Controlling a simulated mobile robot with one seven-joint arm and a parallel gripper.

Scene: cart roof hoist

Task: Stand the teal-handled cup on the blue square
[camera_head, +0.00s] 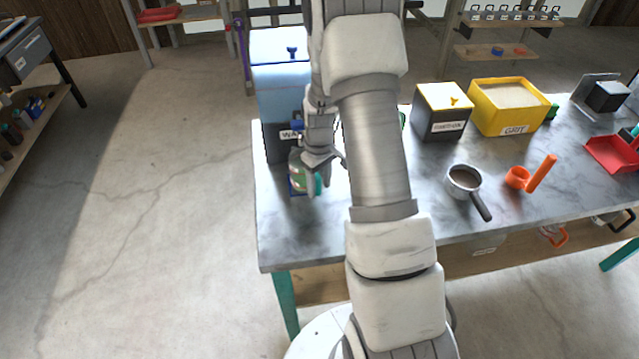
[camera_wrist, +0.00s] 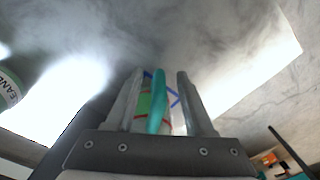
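The cup (camera_head: 297,174), whitish and green with a teal handle (camera_head: 318,184), is upright at the left end of the table, partly behind my gripper. Blue edges of the square (camera_head: 293,190) show at its foot; the cup appears to stand on it, but how well centred I cannot tell. My gripper (camera_head: 313,178) is low beside the cup, at the handle. In the wrist view the teal handle (camera_wrist: 158,100) stands between the two fingers (camera_wrist: 160,95), with gaps on both sides, so the gripper looks open around it. Blue lines show beyond the handle.
A tall blue bin (camera_head: 281,90) stands just behind the cup. The table's front left is clear.

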